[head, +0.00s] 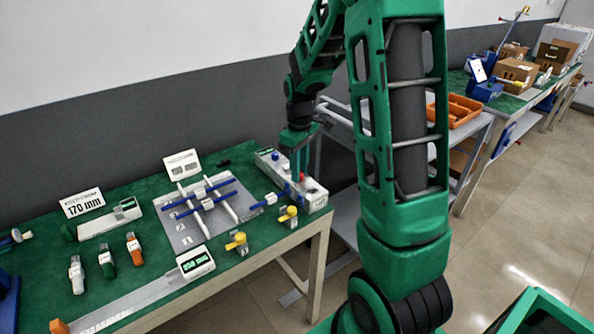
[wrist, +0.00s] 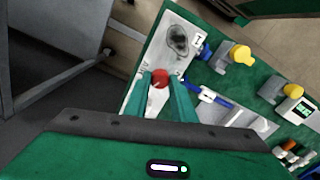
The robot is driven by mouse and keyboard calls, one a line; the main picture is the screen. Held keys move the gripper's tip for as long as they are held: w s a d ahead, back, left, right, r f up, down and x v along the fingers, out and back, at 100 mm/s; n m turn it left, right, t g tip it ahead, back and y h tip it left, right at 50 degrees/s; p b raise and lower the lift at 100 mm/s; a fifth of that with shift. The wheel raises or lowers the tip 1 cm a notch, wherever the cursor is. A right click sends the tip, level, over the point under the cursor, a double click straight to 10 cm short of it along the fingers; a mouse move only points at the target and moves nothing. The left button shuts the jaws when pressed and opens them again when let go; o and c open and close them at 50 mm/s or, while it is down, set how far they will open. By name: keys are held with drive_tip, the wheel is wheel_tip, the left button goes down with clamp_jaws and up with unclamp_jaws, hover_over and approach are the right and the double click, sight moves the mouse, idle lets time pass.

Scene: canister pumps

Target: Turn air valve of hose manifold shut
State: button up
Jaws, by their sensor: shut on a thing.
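The hose manifold appears to be the long pale grey block (head: 314,200) at the right end of the green table. It also shows in the wrist view (wrist: 150,50). A red knob (wrist: 160,78) stands on its top and shows in the head view (head: 301,176). My gripper (head: 298,175) points down over the block with its two green fingers on either side of the red knob, shut on it. The fingers hide the knob's sides in the wrist view. A blue knob (head: 275,155) sits near the block's far end. I cannot read which knob is marked air.
Yellow-topped valves (head: 238,243) (head: 289,215) stand along the table's front edge. A grey board with blue bars (head: 195,222) lies left of the manifold. A grey shelf cart (head: 345,200) stands just right of the table. Several handled tools lie further left.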

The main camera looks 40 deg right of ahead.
drive_tip(key=n, duration=0.5)
drive_tip(key=shift+w, duration=0.15)
drive_tip(key=shift+r, duration=0.1)
idle(0.3)
drive_tip(key=o, duration=1.1)
drive_tip(key=shift+c, duration=0.2)
wheel_tip(320, 180, up, 11)
drive_tip(key=shift+f, duration=0.2)
drive_tip(key=s+a+f+m, duration=0.1)
drive_tip(key=s+a+m, duration=0.1)
drive_tip(key=s+m, duration=1.3)
drive_tip(key=s, duration=1.4)
drive_tip(key=shift+s+m, duration=0.15)
drive_tip(key=shift+m, duration=0.15)
